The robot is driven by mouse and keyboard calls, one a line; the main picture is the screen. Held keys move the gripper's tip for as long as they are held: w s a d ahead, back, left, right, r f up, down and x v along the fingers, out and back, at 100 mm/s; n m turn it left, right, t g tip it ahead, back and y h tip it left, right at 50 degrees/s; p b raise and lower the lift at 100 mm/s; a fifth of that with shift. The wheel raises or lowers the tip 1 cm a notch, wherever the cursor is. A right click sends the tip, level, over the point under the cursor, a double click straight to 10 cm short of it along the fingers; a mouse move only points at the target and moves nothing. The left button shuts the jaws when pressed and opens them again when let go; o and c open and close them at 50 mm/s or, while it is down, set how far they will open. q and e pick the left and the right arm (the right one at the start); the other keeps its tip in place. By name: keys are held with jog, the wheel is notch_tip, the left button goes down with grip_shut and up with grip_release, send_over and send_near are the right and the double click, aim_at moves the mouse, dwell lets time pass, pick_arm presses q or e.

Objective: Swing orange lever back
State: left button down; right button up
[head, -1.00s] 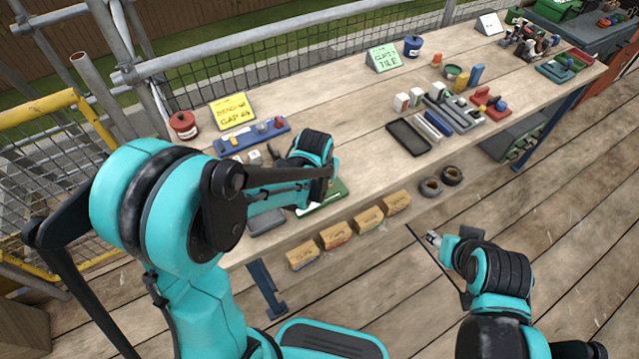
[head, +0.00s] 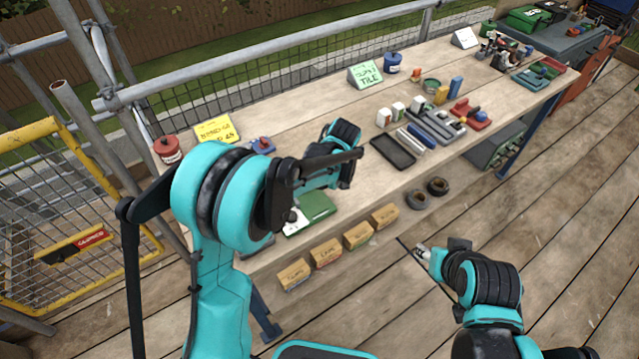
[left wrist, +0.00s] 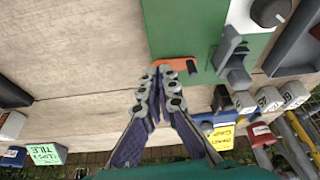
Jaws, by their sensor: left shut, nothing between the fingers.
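The orange lever (left wrist: 175,62) lies at the edge of a green panel (left wrist: 185,30) in the left wrist view, with a dark stub (left wrist: 193,67) at its right end. My left gripper (left wrist: 164,68) is shut and empty, its fingertips right at the lever's left part; I cannot tell whether they touch it. In the head view the green panel (head: 318,206) lies near the bench's front edge, and my left arm hides the lever and fingertips. My right gripper (head: 420,253) is off the bench's front side, above the deck; its finger opening is too small to read.
A white plate with a black knob (left wrist: 268,12) and a grey latch (left wrist: 231,58) sit beside the lever. A black tray (head: 392,152) lies further right. Bare bench wood (left wrist: 75,45) lies left of the panel.

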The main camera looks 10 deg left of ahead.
pick_arm(q)
jog(key=w+n, duration=0.1)
jog(key=w+a+n+g, duration=0.1)
jog(key=n, duration=0.1)
jog(key=shift+a+y, duration=0.1)
jog(key=shift+y, duration=0.2)
jog(key=shift+w+a, duration=0.4)
dwell(0.4)
